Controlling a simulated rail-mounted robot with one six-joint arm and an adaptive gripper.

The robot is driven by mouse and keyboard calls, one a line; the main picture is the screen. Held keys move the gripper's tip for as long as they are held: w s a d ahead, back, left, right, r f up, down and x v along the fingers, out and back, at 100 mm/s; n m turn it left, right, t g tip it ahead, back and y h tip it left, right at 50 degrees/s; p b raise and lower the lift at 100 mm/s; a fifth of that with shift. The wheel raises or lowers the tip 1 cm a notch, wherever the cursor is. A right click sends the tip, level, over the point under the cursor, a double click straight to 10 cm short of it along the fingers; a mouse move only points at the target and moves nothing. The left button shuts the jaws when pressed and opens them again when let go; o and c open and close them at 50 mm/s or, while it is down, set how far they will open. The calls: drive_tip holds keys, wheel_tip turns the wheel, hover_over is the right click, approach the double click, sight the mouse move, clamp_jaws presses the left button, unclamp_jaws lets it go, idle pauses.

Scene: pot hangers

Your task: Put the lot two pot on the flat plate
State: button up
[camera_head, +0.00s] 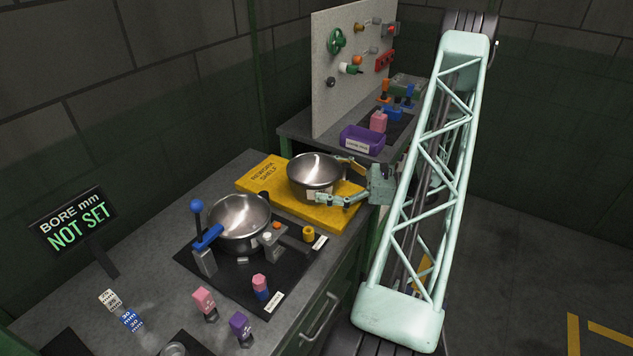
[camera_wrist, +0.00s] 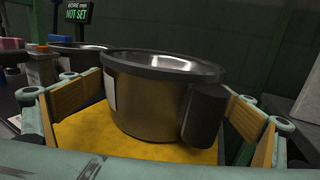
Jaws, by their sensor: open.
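A steel pot (camera_head: 315,172) with a dark rim and a pale label stands upright on the yellow rework shelf board (camera_head: 258,180). My gripper (camera_head: 333,182) is open, with its two fingers on either side of this pot. In the wrist view the same pot (camera_wrist: 145,100) fills the middle between the spread wood-padded fingers, with a dark handle toward me. A second steel pot (camera_head: 239,222) sits in a fixture on a black mat (camera_head: 262,282). The label is too small to read, so I cannot tell which pot is lot two. I cannot single out the flat plate.
A blue-handled clamp (camera_head: 208,238) and a small yellow cylinder (camera_head: 308,234) stand near the second pot. Pink and purple pegs (camera_head: 241,327) stand at the bench front. A purple bin (camera_head: 362,139) and a pegboard (camera_head: 350,70) are behind.

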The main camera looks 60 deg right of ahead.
drive_tip(key=c, duration=1)
drive_tip(key=shift+r, duration=0.25)
wheel_tip(320, 180, up, 28)
drive_tip(key=p, duration=0.4)
drive_tip(key=shift+f+p, duration=0.25)
drive_tip(key=shift+p, duration=0.05)
idle(0.6)
